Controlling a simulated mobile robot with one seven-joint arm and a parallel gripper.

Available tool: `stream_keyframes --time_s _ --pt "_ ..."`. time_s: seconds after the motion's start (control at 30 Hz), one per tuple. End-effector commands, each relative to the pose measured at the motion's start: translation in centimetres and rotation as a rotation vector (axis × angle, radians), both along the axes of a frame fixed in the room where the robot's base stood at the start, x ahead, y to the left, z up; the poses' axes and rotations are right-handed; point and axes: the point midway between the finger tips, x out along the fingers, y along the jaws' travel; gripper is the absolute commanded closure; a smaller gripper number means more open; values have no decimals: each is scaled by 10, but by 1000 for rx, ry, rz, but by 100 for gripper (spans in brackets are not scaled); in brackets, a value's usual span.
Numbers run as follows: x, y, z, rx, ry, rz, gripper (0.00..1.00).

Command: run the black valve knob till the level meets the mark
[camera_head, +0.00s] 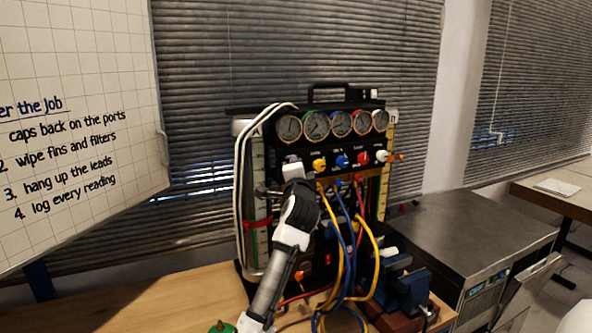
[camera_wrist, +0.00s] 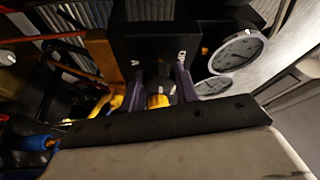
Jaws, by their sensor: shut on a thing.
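My gripper (camera_head: 290,172) reaches up to the left part of the front of the gauge rig (camera_head: 345,103). In the wrist view its two fingers (camera_wrist: 160,82) are shut on the black valve knob (camera_wrist: 158,68), one finger on each side. In the head view my gripper and wrist hide that knob. A tall level column (camera_head: 256,175) stands at the rig's left side, with a red band (camera_head: 258,222) across it low down. The liquid level in it is too small and dark to read.
Above the knobs is a row of several round gauges (camera_head: 340,123). A yellow knob (camera_head: 319,164), a blue knob (camera_head: 342,161) and a red knob (camera_head: 363,158) sit to the right. Yellow and blue hoses (camera_head: 350,250) hang in front. A blue vise (camera_head: 410,290) stands lower right.

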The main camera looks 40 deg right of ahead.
Motion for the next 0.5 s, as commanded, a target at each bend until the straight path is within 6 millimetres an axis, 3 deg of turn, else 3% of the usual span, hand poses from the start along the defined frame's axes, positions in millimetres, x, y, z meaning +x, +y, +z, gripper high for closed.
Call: stream_keyframes --time_s 0.5 --pt "0 0 -1 108 -25 0 92"
